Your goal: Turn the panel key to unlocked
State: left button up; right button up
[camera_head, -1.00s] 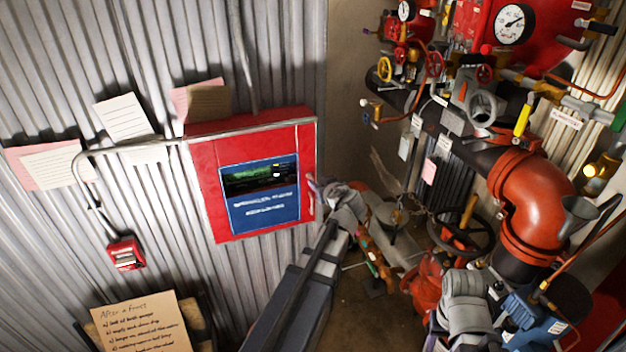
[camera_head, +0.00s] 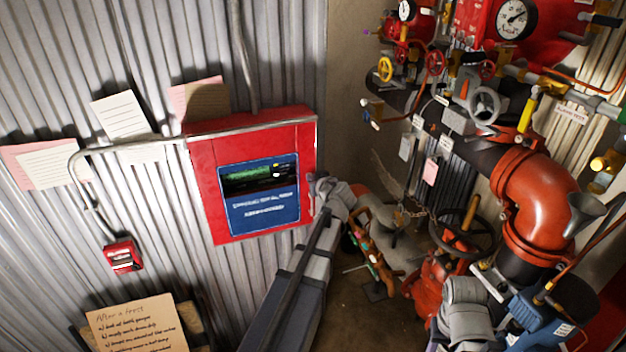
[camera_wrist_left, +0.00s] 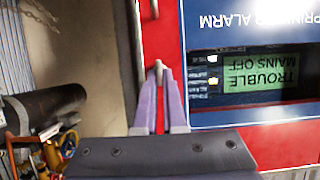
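The red alarm panel (camera_head: 205,190) hangs on the corrugated wall in the head view, with a blue face and a small lit display. My left gripper (camera_head: 312,190) is at its right edge. In the left wrist view the panel appears upside down, its display reading "TROUBLE MAINS OFF". There the two purple fingers (camera_wrist_left: 159,82) are close together with a narrow gap. A small grey piece, apparently the panel key (camera_wrist_left: 158,66), shows between their tips. Its position cannot be read. My right gripper is low right in the head view, by its grey wrist (camera_head: 466,300); its fingers are unclear.
A large orange-red pipe elbow (camera_head: 535,200), a handwheel (camera_head: 462,232) and gauges crowd the right side. A conduit (camera_head: 130,145) crosses the wall to a small red box (camera_head: 123,256). Paper notes hang around the panel. Some bare floor shows below the middle.

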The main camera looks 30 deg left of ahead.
pick_arm(q)
grip_shut()
dwell(0.3)
jog(key=shift+w+d+f+m+g+y+b, duration=0.2)
jog(key=shift+m+g+y+b, duration=0.35)
jog(key=shift+m+y+b, duration=1)
jog(key=shift+w+d+f+m+g+y+b, duration=0.25)
jog(key=shift+m+g+y+b, duration=0.35)
jog(key=shift+m+b, duration=1.7)
jog(key=shift+w+f+m+g+y+b, duration=0.1)
jog(key=shift+f+m+g+y+b, duration=0.3)
jog(key=shift+m+y+b, duration=1.6)
jog(key=shift+r+m+h+p, duration=0.15)
jog(key=shift+m+h+p, duration=0.65)
jog(key=shift+m, duration=0.25)
jog(key=o, duration=0.6)
grip_release()
jog(key=shift+c, duration=0.2)
jog(key=shift+d, duration=0.1)
